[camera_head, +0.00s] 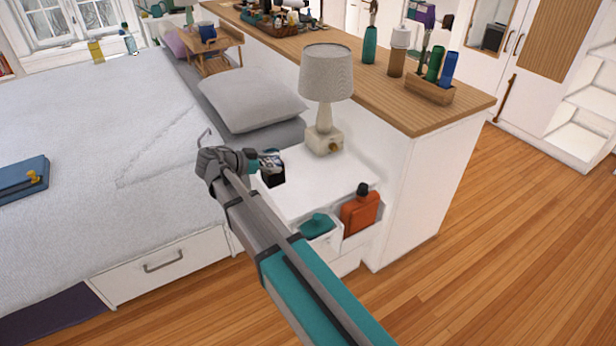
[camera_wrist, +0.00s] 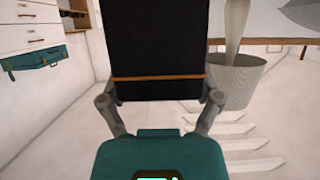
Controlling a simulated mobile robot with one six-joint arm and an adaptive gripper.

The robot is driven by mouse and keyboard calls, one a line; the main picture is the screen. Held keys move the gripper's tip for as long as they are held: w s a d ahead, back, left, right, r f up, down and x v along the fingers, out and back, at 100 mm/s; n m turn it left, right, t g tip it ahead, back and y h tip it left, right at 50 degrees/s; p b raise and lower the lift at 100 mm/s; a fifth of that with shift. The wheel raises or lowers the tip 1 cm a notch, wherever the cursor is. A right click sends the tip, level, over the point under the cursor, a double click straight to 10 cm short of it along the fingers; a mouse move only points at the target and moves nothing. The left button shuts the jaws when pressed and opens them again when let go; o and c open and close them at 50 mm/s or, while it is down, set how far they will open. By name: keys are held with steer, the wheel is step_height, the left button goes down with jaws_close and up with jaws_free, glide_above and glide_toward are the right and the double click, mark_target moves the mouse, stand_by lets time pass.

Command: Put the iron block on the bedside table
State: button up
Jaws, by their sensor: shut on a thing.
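The iron block (camera_wrist: 157,45) fills the upper middle of the wrist view as a black, flat-faced block with a thin orange line near its lower edge. My gripper (camera_wrist: 160,98) is shut on it, with one finger at each side. In the head view my gripper (camera_head: 258,164) is at the left edge of the white bedside table (camera_head: 310,187), and a dark block (camera_head: 273,180) shows just beyond it, partly hidden by my arm. I cannot tell whether the block touches the tabletop.
A lamp (camera_head: 326,85) stands at the back of the bedside table. An orange bottle (camera_head: 360,212) and a teal item (camera_head: 317,226) sit in its front pockets. The bed (camera_head: 90,150) lies to the left and a wooden-topped partition (camera_head: 430,105) behind. The tabletop's middle is clear.

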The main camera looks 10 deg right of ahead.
stand_by(0.4)
steer(key=w+d+f+b, duration=0.4)
steer(key=w+d, duration=0.2)
steer(key=d, duration=0.1)
steer(key=b, duration=0.5)
glide_above(301, 188)
steer(key=f, duration=0.5)
steer(key=shift+s+a, duration=0.15)
steer(key=shift+a, duration=0.05)
steer(key=shift+w+d+f+b, duration=0.15)
steer(key=shift+f+b, duration=0.25)
steer(key=shift+f, duration=0.05)
steer(key=shift+w+d+f+b, duration=0.15)
steer(key=shift+f+b, duration=1.4)
steer(key=shift+b, duration=0.05)
steer(key=shift+f, duration=0.15)
steer(key=o, duration=1.1)
